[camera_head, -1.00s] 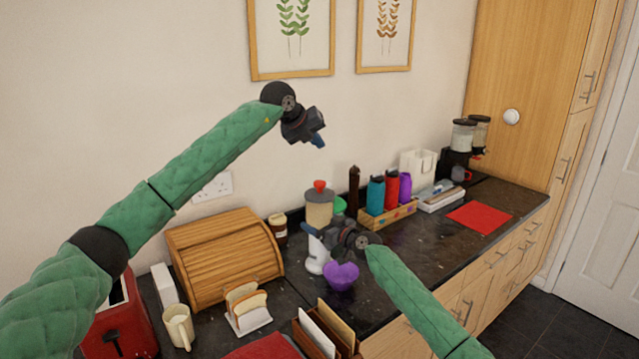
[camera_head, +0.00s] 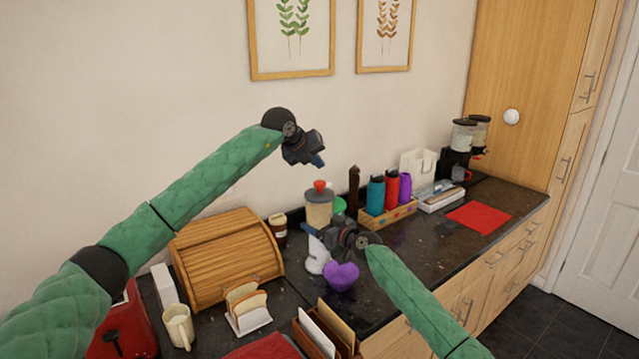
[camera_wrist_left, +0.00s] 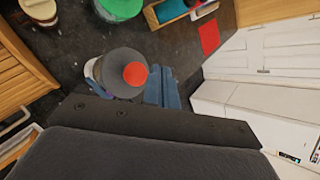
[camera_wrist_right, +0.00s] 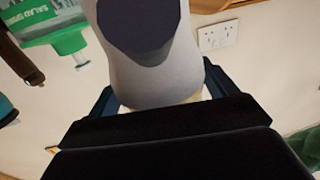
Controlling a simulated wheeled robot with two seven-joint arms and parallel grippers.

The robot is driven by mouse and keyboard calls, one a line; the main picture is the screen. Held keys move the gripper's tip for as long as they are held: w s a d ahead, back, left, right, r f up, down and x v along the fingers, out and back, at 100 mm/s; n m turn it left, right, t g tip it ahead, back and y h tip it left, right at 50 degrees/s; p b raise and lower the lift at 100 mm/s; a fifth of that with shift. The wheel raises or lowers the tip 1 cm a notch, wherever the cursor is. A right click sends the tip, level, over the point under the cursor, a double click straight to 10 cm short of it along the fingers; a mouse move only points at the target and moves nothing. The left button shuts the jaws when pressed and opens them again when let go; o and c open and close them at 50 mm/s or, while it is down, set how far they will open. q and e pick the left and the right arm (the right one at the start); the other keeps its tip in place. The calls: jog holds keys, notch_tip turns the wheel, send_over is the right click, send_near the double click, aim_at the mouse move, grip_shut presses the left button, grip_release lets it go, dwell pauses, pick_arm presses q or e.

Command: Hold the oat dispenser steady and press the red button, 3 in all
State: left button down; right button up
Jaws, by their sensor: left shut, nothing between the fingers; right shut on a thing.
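The oat dispenser (camera_head: 319,208) stands upright on the dark counter, with a grey lid, a pale body and a white base. Its red button (camera_head: 320,186) is on top and also shows in the left wrist view (camera_wrist_left: 135,74). My left gripper (camera_head: 318,161) is shut and empty, above the button and apart from it. In the left wrist view its blue fingertips (camera_wrist_left: 165,88) appear just right of the button. My right gripper (camera_head: 316,233) is shut on the dispenser's body, which fills the middle of the right wrist view (camera_wrist_right: 155,75). The gripper hides part of the body.
A purple bowl (camera_head: 341,276) is in front of the dispenser. A brown-lidded jar (camera_head: 278,230) and wooden bread box (camera_head: 225,260) are at left. A dark brown mill (camera_head: 353,192) and a crate (camera_head: 388,217) of bottles are at right. Open air surrounds my left gripper.

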aim_at(320, 182)
pick_arm(q)
jog(key=shift+f, duration=1.35)
jog(key=shift+f, duration=0.1)
dwell(1.0)
jog(key=shift+f, duration=0.3)
jog(key=shift+f, duration=1.1)
dwell(1.5)
jog(key=shift+r, duration=1.5)
jog(key=shift+r, duration=0.1)
jog(key=shift+r, duration=2.45)
